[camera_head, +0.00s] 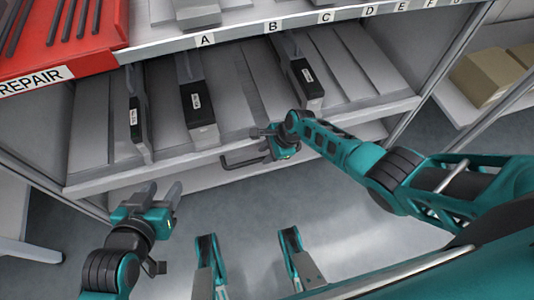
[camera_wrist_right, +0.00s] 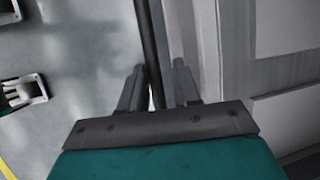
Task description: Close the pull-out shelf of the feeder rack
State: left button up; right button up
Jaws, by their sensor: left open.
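The pull-out shelf (camera_head: 172,158) is a light grey board in the lower level of the rack and stands out from it, with dark feeder units on it. A dark bar handle (camera_head: 240,162) is on its front edge. My right gripper (camera_head: 267,132) is at the right end of the handle. In the right wrist view the handle (camera_wrist_right: 149,45) runs between the two fingers (camera_wrist_right: 158,85), which look closed on it. My left gripper (camera_head: 158,194) is open and empty, in front of the shelf's left part and apart from it.
Above is a fixed shelf (camera_head: 235,38) with letter labels and a red REPAIR tray (camera_head: 85,50). Cardboard boxes (camera_head: 487,78) stand on another rack at the right. A pale table (camera_head: 18,205) is at the left edge.

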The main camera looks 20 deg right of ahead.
jog(key=shift+o, duration=0.8)
jog(key=shift+s+a, duration=0.1)
jog(key=shift+r, duration=0.2)
pick_arm(q)
notch_tip(320, 180, up, 7)
jog(key=a+p, duration=0.1)
jog(key=p, duration=0.8)
jog(key=shift+s+a, duration=0.15)
jog(key=shift+s, duration=0.1)
pick_arm(e)
jog(key=v, duration=1.2)
jog(key=shift+r, duration=0.3)
